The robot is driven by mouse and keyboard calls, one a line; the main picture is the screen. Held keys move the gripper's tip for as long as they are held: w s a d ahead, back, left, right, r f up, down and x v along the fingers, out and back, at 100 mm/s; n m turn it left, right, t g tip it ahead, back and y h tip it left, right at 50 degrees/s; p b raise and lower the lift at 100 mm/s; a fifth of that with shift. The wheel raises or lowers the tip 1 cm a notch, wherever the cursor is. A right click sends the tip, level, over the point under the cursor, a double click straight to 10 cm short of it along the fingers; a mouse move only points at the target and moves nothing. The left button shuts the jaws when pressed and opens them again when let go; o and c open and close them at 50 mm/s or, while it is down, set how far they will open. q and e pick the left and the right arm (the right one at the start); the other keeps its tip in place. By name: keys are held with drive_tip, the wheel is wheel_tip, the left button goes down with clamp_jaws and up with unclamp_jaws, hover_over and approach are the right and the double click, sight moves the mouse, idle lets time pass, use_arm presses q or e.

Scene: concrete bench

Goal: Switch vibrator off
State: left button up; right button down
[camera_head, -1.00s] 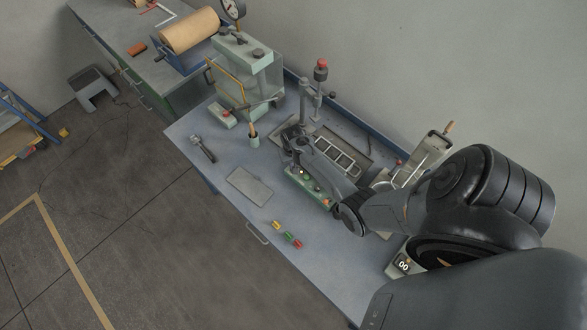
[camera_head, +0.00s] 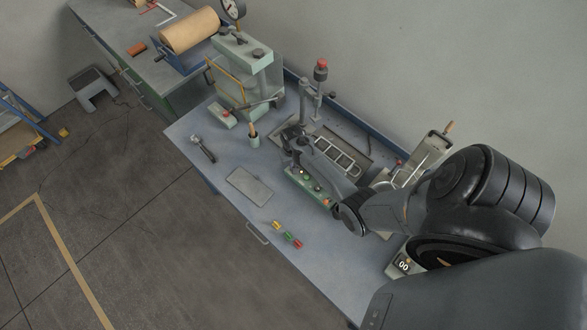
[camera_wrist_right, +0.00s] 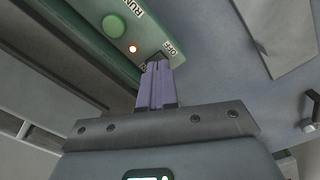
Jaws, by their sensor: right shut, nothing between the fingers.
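The vibrator's green control panel (camera_head: 318,193) stands on the bench in front of the mould tray, partly covered by my right arm in the head view. In the right wrist view the panel (camera_wrist_right: 85,45) shows a green RUN button (camera_wrist_right: 114,27), a lit orange lamp (camera_wrist_right: 133,48) and an OFF label (camera_wrist_right: 172,49). My right gripper (camera_wrist_right: 158,66) is shut and empty, its fingertips at the panel edge just beside the OFF label. The fingertips hide the switch there, so its position and any contact cannot be told. My left gripper is not in view.
The metal mould tray (camera_head: 337,154) lies behind the panel, with a post topped by a red knob (camera_head: 320,64) close by. A flat grey plate (camera_head: 250,186) and several small coloured pieces (camera_head: 288,236) lie on the front bench. A green press (camera_head: 245,70) stands at the back left.

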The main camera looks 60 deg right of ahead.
drive_tip(key=shift+f, duration=0.35)
drive_tip(key=shift+f+b, duration=0.35)
drive_tip(key=shift+b, duration=0.15)
drive_tip(key=shift+f, duration=0.4)
idle(0.4)
wheel_tip(320, 180, up, 4)
drive_tip(key=p, duration=0.4)
drive_tip(key=shift+r, duration=0.2)
wheel_tip(320, 180, up, 3)
drive_tip(key=p, duration=0.3)
drive_tip(key=shift+f, duration=0.1)
drive_tip(key=shift+f, duration=0.1)
